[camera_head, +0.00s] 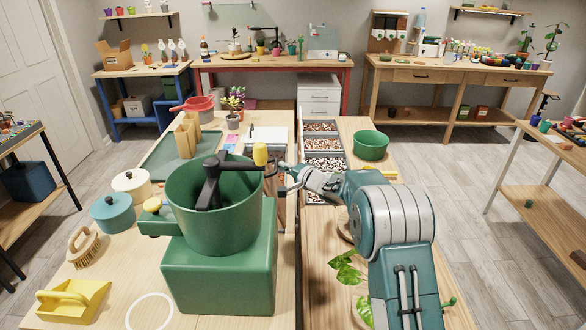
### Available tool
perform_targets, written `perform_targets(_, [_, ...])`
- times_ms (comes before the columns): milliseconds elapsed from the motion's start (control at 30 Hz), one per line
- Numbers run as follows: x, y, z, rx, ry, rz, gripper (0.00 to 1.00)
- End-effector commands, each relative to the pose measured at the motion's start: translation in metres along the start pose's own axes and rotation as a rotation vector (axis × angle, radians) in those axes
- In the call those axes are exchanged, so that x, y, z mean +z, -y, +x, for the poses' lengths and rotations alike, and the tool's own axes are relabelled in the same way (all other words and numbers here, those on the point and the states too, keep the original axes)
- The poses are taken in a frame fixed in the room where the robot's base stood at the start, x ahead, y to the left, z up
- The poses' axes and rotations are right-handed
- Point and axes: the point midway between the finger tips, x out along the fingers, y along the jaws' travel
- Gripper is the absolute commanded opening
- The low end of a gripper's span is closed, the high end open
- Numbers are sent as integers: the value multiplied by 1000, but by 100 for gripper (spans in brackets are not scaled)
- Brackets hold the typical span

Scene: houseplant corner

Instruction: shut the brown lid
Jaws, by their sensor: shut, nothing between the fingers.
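My gripper (285,178) is shut and empty, just right of the yellow crank knob (260,154) of a green mill (220,265). I cannot make out a brown lid for certain. A brown panel (282,208) shows in part below my gripper, behind the mill's drum. The mill and my arm hide much of this area, so I cannot tell whether the panel is a lid, or whether my gripper touches it.
Seed bins (325,163) lie behind my gripper. A green bowl (371,146) stands to the right. Left of the mill are a blue lidded pot (112,214), a cream pot (132,186), a brush (84,246) and a yellow tool (74,303). Leaves (347,270) lie near my arm.

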Motion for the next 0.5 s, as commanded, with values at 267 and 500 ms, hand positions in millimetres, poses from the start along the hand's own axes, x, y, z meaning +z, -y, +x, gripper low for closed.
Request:
perform_targets(267, [16, 2, 15, 2, 0, -3, 0])
perform_targets(500, [15, 2, 14, 2, 1, -2, 0])
